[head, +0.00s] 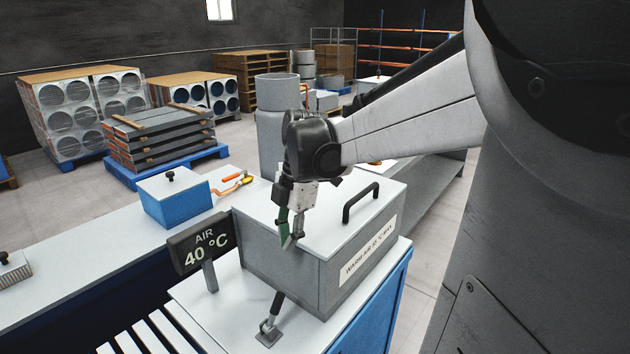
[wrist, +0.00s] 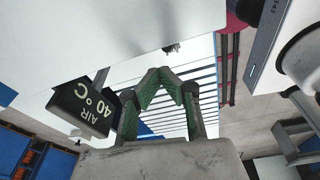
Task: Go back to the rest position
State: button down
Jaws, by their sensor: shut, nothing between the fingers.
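My gripper (head: 290,243) hangs below my wrist, pointing down, in front of the lidded grey box in the head view. It is shut and empty. In the wrist view its green-padded fingers (wrist: 158,74) meet at the tips, with white slats behind them. The grey box (head: 290,258) has a pale lid with a black handle (head: 360,202) and a warm-air label. Part of the lid is hidden behind my gripper and wrist. I cannot tell how far the fingertips are from the box.
A sign reading AIR 40 °C (head: 201,243) stands left of the box; it also shows in the wrist view (wrist: 85,107). A small lever (head: 270,325) sits in front of the box. A blue lidded box (head: 174,201) and an orange-handled tool (head: 232,186) lie on the bench behind.

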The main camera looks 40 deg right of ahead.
jog(key=s+a+m+t+h, duration=0.1)
jog(key=s+a+m+t, duration=0.2)
jog(key=a+m, duration=0.5)
jog(key=s+a+m+t+h, duration=0.1)
jog(key=s+a+m+t, duration=0.2)
jog(key=a+m, duration=0.6)
jog(key=shift+s+t, duration=0.3)
jog(key=shift+s, duration=0.6)
